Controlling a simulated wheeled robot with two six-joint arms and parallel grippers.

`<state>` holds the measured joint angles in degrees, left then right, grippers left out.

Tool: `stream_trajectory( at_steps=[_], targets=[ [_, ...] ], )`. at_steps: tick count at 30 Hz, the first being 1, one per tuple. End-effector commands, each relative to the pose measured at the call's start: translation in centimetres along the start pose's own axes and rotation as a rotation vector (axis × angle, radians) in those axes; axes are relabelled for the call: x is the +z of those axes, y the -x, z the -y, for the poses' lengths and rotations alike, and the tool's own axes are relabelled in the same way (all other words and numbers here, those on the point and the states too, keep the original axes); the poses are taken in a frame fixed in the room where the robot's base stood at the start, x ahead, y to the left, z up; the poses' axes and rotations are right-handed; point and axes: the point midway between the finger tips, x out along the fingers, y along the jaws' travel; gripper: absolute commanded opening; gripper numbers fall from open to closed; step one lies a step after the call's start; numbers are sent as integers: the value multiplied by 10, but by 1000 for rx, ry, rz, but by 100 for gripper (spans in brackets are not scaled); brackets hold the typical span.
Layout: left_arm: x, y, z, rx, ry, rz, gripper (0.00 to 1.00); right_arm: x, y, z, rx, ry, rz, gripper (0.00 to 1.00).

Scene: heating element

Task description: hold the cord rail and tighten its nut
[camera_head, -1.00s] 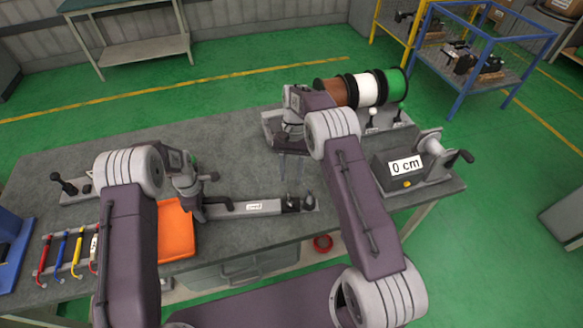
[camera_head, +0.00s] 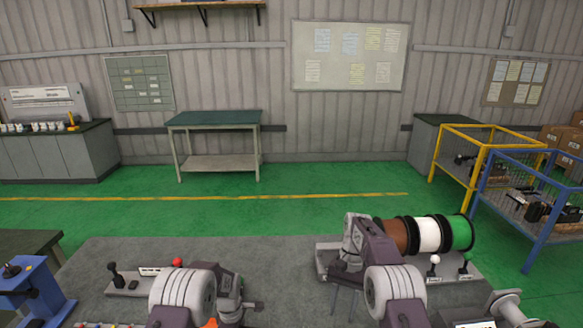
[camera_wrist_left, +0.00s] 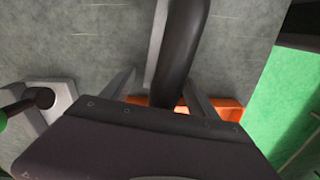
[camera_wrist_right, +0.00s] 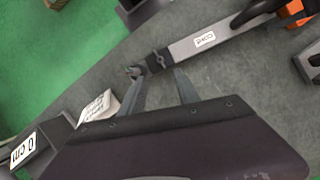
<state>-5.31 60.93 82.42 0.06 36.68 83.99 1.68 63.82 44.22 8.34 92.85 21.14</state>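The cord rail (camera_wrist_right: 205,39), a grey bar with a white label, lies on the bench in the right wrist view. A dark fitting sits at its near end, and a small dark knob-like part (camera_wrist_right: 134,71) shows beside it; I cannot tell which part is the nut. My right gripper (camera_wrist_right: 160,73) is open and empty, its fingertips near that end. My left gripper (camera_wrist_left: 160,75) is open, its fingers either side of the rail's dark curved handle (camera_wrist_left: 183,45); the handle is close to one finger. The rail is out of the head view, where my right gripper (camera_head: 345,282) shows.
Brown, white and green spools (camera_head: 429,234) stand at the back right of the bench. The box reading "0 cm" (camera_wrist_right: 24,150) is at lower left in the right wrist view. The bench middle (camera_head: 280,260) is clear.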

Motion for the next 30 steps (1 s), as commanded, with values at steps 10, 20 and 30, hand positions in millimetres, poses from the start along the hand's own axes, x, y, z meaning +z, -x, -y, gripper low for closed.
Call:
stream_trajectory(
  at_steps=[10,20,30],
  targets=[
    [0,60,-2,6,0,-1,69,0,0,0,0,0,0,39],
    [0,117,-1,1,0,0,69,0,0,0,0,0,0,39],
    [-7,158,-10,74,13,-8,69,12,53,9,-33,26,-97,39]
  ],
)
